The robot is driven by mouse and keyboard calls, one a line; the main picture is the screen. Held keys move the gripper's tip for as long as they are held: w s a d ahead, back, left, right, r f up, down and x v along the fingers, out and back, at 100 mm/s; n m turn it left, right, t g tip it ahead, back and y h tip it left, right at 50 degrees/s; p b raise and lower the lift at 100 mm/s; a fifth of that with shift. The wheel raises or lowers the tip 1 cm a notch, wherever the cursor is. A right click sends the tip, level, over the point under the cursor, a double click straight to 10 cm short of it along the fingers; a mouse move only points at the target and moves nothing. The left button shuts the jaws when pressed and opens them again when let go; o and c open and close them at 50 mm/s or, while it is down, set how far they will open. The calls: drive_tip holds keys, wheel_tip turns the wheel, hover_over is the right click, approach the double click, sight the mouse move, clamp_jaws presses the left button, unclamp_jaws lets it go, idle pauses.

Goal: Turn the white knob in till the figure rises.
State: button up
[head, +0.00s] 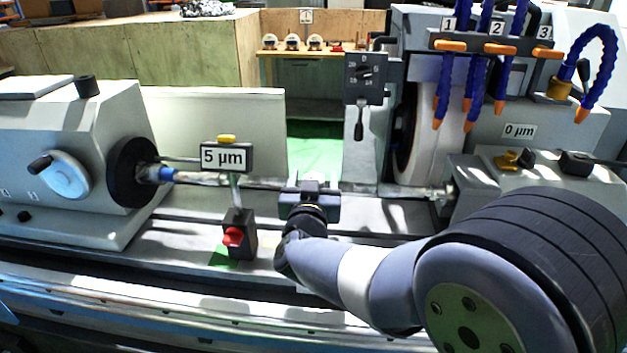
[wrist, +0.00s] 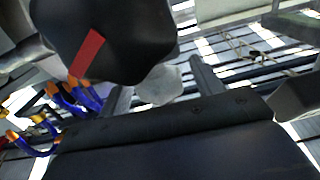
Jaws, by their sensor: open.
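A pale, whitish knob-like piece (wrist: 160,85) shows between my two open fingers in the wrist view. It sits beside a large dark rounded body with a red stripe (wrist: 90,52). My gripper (head: 312,187) is at the long bar between the headstock and tailstock in the head view; its own body hides most of what lies in front of it there. In the wrist view the gripper (wrist: 163,90) is open, its fingers to either side of the pale piece; I cannot tell whether they touch it. A sign reading 5 µm (head: 226,157) stands left of my gripper. Another sign reads 0 µm (head: 519,131).
The 5 µm sign stands above a black base with a red knob (head: 233,237), close to my gripper's left. The grinding wheel (head: 412,135) and blue coolant hoses (head: 476,80) are behind to the right. The headstock chuck (head: 135,172) is left.

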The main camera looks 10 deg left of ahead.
drive_tip(key=shift+s, duration=0.1)
drive_tip(key=s+b, duration=0.1)
drive_tip(key=s, duration=0.9)
drive_tip(key=shift+s+d, duration=0.3)
drive_tip(key=shift+d, duration=0.15)
idle(1.6)
drive_tip(key=w, duration=0.6)
drive_tip(key=w+p, duration=0.1)
drive_tip(key=w, duration=0.3)
drive_tip(key=shift+a, duration=0.4)
drive_tip(key=shift+w, duration=0.45)
drive_tip(key=shift+f, duration=0.1)
drive_tip(key=shift+s, duration=0.15)
